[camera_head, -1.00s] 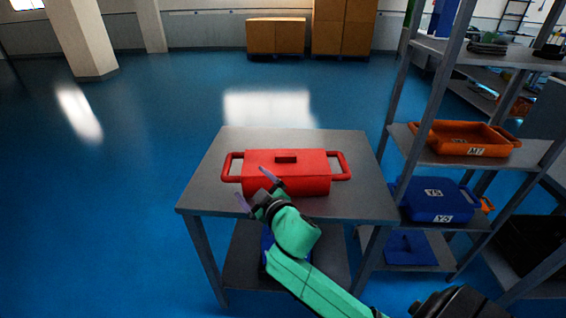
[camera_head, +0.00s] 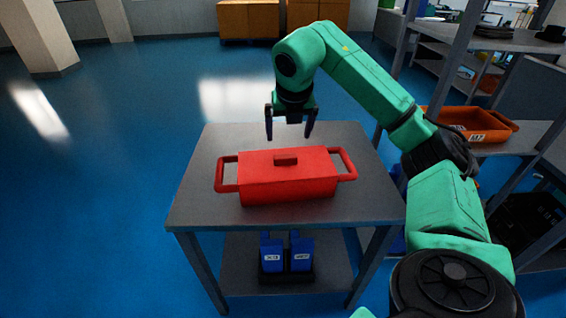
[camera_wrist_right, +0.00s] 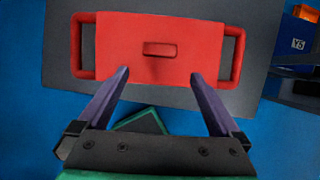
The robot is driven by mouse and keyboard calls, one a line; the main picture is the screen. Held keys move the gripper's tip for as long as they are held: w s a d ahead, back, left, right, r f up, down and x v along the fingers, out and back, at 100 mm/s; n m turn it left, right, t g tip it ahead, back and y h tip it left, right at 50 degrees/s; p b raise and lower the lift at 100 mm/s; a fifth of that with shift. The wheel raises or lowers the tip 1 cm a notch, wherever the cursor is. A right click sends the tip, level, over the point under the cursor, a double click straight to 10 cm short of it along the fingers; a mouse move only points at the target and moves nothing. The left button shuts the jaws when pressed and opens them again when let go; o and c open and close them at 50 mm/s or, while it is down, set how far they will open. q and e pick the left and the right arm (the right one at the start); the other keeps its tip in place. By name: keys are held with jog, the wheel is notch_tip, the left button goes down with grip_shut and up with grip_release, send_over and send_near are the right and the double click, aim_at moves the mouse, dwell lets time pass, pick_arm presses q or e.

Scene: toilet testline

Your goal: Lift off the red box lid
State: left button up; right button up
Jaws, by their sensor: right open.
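A red box (camera_head: 290,187) with a side handle at each end sits on the grey table (camera_head: 195,205). Its red lid is on, with a small raised handle (camera_head: 286,159) at the middle of the top. In the right wrist view the lid (camera_wrist_right: 120,50) and its handle (camera_wrist_right: 160,49) show from above, ahead of the fingers. My right gripper (camera_head: 290,136) points down above the box, open and empty, its two fingers apart. It also shows in the right wrist view (camera_wrist_right: 158,80), apart from the lid handle. My left gripper is not in view.
Blue containers (camera_head: 287,252) stand on the table's lower shelf. A metal rack at the right holds an orange tray (camera_head: 470,123). In the right wrist view, a blue box (camera_wrist_right: 297,38) is at the right edge. Blue floor is free at the left.

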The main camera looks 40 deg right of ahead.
aim_at(286, 156)
jog(key=p+x, duration=0.2)
jog(key=x, duration=0.9)
jog(key=shift+w+d, duration=0.15)
jog(key=shift+w+d+f, duration=0.1)
jog(key=shift+f, duration=0.15)
jog(key=shift+r, duration=0.1)
jog(key=c, duration=1.2)
